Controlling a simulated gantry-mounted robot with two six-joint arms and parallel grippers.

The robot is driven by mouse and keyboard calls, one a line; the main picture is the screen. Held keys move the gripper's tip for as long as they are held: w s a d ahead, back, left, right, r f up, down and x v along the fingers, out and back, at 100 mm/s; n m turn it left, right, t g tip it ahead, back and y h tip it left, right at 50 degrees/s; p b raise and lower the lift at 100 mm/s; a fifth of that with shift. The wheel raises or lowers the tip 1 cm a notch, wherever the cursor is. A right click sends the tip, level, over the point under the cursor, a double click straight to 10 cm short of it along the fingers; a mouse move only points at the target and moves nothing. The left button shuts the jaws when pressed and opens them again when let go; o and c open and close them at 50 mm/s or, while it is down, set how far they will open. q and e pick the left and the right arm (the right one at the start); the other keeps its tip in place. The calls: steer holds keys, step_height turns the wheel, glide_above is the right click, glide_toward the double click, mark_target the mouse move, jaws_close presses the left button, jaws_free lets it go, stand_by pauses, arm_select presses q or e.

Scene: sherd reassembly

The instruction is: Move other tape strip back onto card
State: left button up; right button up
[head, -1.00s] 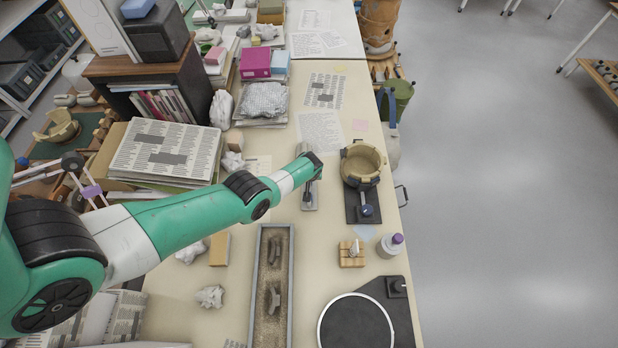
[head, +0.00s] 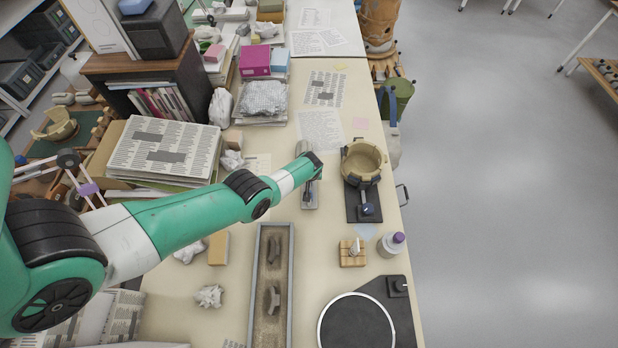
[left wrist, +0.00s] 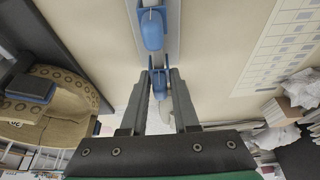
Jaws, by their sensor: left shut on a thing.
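My left gripper (left wrist: 160,76) points down beside the ring-shaped vessel, over a narrow pale grey plate (head: 310,201). In the left wrist view its two fingers are close together on a blue piece (left wrist: 160,82). A second blue piece (left wrist: 153,31) lies in line with it on the plate, which also shows there (left wrist: 174,30). I cannot tell for sure that either blue piece is a tape strip or that the plate is the card. In the head view my wrist hides the fingertips. My right gripper is not in view.
The tan vessel (head: 363,153) stands close to the right on a dark stand (head: 354,212). A sand tray (head: 258,290), a wooden block (head: 351,258), a bottle (head: 391,244) and a round turntable (head: 355,325) are nearer. Printed sheets (head: 320,130) lie behind.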

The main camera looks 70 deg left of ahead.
arm_select(q)
steer(key=shift+f+b, duration=0.3)
stand_by(0.6)
stand_by(0.4)
steer(key=o, duration=0.9)
steer(key=p+v, duration=1.1)
steer(key=p, duration=0.2)
steer(key=shift+d+r, duration=0.1)
steer(key=shift+r, duration=0.2)
